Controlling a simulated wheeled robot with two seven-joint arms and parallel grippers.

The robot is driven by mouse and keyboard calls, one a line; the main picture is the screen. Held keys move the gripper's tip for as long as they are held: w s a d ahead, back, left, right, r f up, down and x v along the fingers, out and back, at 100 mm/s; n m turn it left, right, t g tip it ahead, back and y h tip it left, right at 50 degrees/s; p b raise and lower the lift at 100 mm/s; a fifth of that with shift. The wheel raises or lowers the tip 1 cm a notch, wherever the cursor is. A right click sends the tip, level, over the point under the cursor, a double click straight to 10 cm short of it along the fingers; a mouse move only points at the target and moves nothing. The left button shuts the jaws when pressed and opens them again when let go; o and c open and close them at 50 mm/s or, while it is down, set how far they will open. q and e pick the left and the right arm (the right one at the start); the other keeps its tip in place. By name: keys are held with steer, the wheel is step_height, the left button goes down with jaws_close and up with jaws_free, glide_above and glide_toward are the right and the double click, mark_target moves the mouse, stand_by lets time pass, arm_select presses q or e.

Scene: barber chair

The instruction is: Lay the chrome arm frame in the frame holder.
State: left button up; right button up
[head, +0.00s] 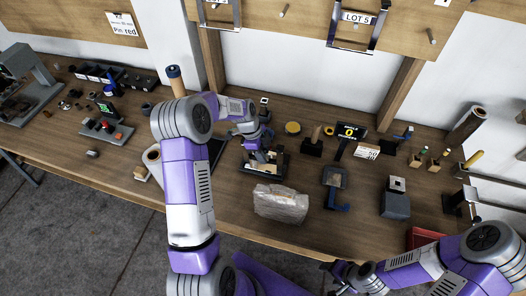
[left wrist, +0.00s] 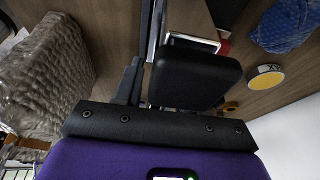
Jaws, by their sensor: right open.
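Two chrome U-shaped frames hang on the wall board in the head view; one chrome frame (head: 350,47) surrounds a LOT 5 label, and another chrome frame (head: 218,27) is at the top left. A black fixture (head: 273,170) with pale parts stands on the bench; I cannot tell whether it is the frame holder. My left gripper (head: 263,143) is low over this fixture. In the left wrist view its dark fingers (left wrist: 150,85) show with a narrow gap; whether they grip anything is unclear. My right gripper (head: 340,272) is open at the bench's front edge.
A clear wrapped bag (head: 280,204) lies just in front of the fixture. A yellow disc (head: 293,128) is behind it. Black blocks and stands (head: 396,203) fill the right side. A red tray (head: 422,238) is near my right arm.

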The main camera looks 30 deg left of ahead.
arm_select(q)
steer(key=shift+o, duration=0.5)
steer(key=shift+a+r, duration=0.1)
steer(key=shift+r, duration=0.1)
steer(key=v, duration=0.7)
steer(key=shift+r, duration=0.25)
steer(key=shift+s+f, duration=0.1)
